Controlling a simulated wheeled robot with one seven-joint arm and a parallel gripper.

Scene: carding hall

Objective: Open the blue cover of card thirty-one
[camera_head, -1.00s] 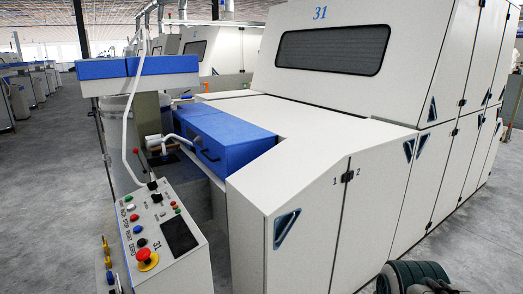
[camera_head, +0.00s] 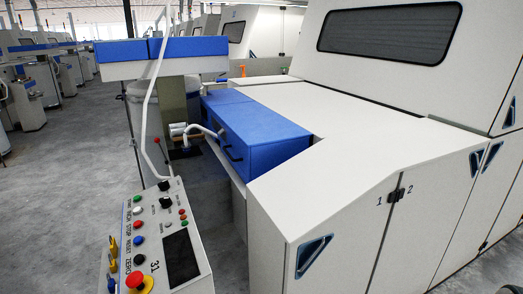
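The blue cover (camera_head: 262,136) of the card sits shut, as a low blue box, between the white top panel and the coiler side. A dark handle (camera_head: 232,154) shows on its near left face. A control panel (camera_head: 156,235) marked 31 stands in front at the lower left, with coloured buttons and a red mushroom button (camera_head: 134,281) on yellow. My gripper is not in view.
The white machine body (camera_head: 335,200) with doors marked 1 and 2 fills the right. A blue-topped coiler head (camera_head: 160,50) stands behind. Grey floor (camera_head: 60,185) is free at left.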

